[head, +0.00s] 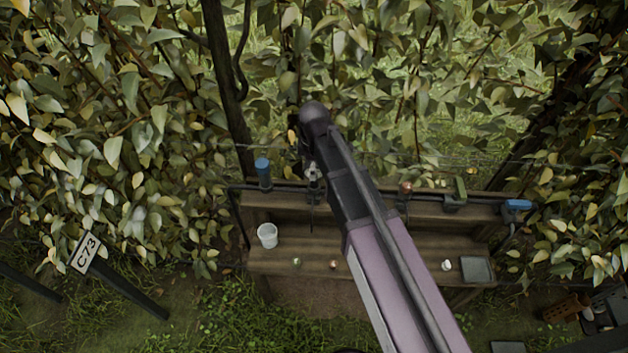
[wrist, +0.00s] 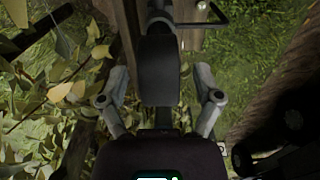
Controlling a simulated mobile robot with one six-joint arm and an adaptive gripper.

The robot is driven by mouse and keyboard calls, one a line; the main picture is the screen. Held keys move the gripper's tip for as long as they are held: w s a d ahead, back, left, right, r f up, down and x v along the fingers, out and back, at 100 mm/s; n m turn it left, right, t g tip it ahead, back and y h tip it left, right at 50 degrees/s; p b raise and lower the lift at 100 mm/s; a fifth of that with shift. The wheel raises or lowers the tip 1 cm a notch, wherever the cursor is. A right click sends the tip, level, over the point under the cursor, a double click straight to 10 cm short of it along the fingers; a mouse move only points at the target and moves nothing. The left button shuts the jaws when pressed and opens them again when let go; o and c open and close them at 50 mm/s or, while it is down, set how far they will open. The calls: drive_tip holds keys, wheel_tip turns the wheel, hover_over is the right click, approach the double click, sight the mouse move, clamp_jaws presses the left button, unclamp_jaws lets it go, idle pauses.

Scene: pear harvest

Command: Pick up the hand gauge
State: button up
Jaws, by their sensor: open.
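My gripper (wrist: 161,72) is open in the wrist view, with one grey finger on each side of a dark, rounded, upright-looking piece (wrist: 160,72). This piece lies between the fingers with a gap on both sides. It may be the hand gauge's handle, but I cannot tell for sure. In the head view my gripper (head: 313,180) is small and partly hidden by my arm, at the rear rail of the wooden bench, right of a blue cylinder (head: 263,172). No other thing there can be told surely as the hand gauge.
The bench (head: 300,253) carries a white cup (head: 267,235), small items and a grey tray (head: 477,269). A green tool (head: 456,192) and a blue tool (head: 517,207) are on the rail at right. Leafy branches and a dark trunk (head: 228,90) crowd behind.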

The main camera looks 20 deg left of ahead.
drive_tip(key=shift+f+b, duration=0.45)
drive_tip(key=shift+f, duration=0.25)
clamp_jaws()
